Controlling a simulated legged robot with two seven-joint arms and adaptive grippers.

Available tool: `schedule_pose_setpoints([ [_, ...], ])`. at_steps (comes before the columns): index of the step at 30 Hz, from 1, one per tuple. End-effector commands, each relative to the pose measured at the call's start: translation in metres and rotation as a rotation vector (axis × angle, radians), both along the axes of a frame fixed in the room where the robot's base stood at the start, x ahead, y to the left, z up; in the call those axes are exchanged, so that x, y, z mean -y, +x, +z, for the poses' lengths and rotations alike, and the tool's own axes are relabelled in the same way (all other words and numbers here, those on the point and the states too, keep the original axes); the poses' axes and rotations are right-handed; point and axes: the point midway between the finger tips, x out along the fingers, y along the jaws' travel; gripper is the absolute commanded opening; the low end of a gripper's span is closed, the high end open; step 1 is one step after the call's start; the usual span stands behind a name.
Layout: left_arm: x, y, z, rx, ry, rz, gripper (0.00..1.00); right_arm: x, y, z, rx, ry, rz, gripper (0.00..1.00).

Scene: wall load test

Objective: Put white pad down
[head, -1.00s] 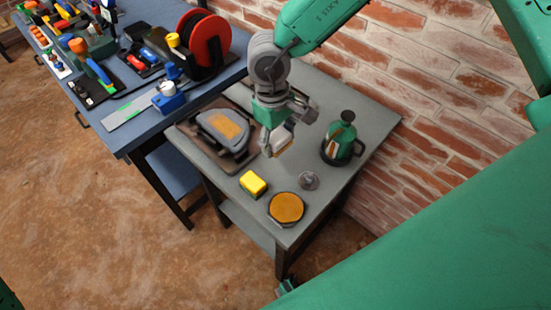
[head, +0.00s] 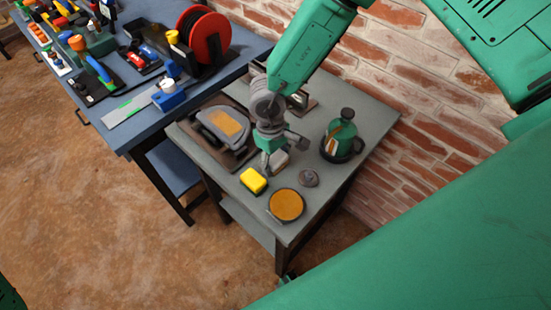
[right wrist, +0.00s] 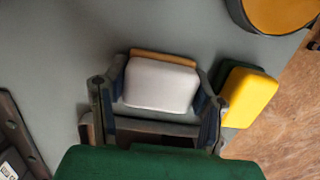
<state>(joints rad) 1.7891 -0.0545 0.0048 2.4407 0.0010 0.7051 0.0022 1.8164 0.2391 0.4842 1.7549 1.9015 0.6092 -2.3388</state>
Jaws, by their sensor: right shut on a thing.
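The white pad (head: 279,161) is between the fingers of my right gripper (head: 272,160), low over the grey table (head: 365,105). In the right wrist view the white pad (right wrist: 160,83) has a tan strip along its far edge. The fingers of my right gripper (right wrist: 158,105) are at its two sides, shut on it. I cannot tell whether the pad touches the table. My left gripper is not in view.
A yellow sponge (head: 253,181) is close by, just beside a finger in the right wrist view. A round orange-topped pad (head: 286,205), a small grey disc (head: 308,178), a green bottle (head: 342,138) and a tray (head: 240,160) are also on the table.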

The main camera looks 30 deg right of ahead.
Motion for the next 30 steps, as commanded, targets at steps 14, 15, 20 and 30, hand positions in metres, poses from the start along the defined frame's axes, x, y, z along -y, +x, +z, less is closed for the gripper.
schedule_pose_setpoints([
  [14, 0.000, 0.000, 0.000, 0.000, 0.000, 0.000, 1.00, 0.000, 0.000, -0.001, 0.001, 0.001, 0.000, 0.61],
  [15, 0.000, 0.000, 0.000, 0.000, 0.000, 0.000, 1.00, 0.000, 0.000, -0.001, 0.001, 0.000, 0.000, 0.61],
  [20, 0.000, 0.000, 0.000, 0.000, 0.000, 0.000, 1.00, -0.001, 0.003, 0.011, 0.004, 0.003, -0.002, 0.61],
  [30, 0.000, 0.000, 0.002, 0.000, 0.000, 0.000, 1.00, -0.003, 0.011, 0.081, 0.005, 0.004, -0.001, 0.61],
])
